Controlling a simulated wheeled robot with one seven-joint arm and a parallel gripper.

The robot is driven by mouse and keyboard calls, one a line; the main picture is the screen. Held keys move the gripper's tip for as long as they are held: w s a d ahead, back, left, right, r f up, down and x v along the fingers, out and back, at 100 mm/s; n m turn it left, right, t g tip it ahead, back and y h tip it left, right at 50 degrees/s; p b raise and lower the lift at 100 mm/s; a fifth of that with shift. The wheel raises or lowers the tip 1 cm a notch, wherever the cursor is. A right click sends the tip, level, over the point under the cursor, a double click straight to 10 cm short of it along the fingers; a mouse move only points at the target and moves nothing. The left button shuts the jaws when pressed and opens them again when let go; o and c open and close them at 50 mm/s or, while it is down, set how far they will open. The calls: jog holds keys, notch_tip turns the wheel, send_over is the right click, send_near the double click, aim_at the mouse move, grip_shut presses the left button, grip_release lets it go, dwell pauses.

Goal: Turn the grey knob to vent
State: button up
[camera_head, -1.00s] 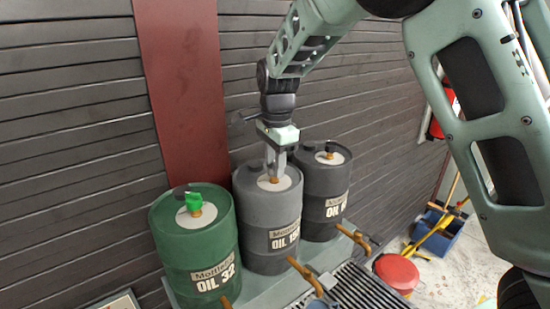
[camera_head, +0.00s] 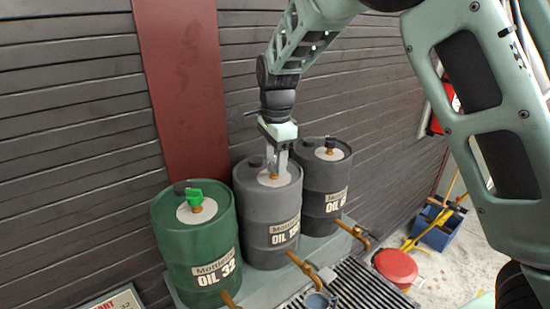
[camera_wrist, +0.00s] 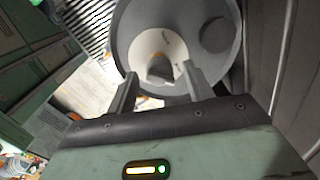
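The grey knob (camera_wrist: 160,70) sits on a white round label on top of the middle grey drum (camera_head: 268,215). In the wrist view it shows between my two fingertips, with a visible gap on each side. My gripper (camera_head: 277,170) points down over the middle drum's lid, its fingers low around the knob. In the wrist view my gripper (camera_wrist: 158,80) is open and straddles the knob. In the head view the fingers hide most of the knob. Marks on the label are too small to read.
A green drum (camera_head: 200,250) with a green knob (camera_head: 194,197) stands at the left. A dark drum (camera_head: 325,200) stands close at the right. Brass taps (camera_head: 303,268) stick out in front, above a grate (camera_head: 350,290). A slatted wall (camera_head: 75,150) rises behind the drums.

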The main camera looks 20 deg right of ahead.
jog(key=shift+r, duration=0.1)
notch_tip(320, 180, up, 17)
jog(key=s+b, duration=0.1)
jog(key=b, duration=0.3)
jog(key=shift+b, duration=0.35)
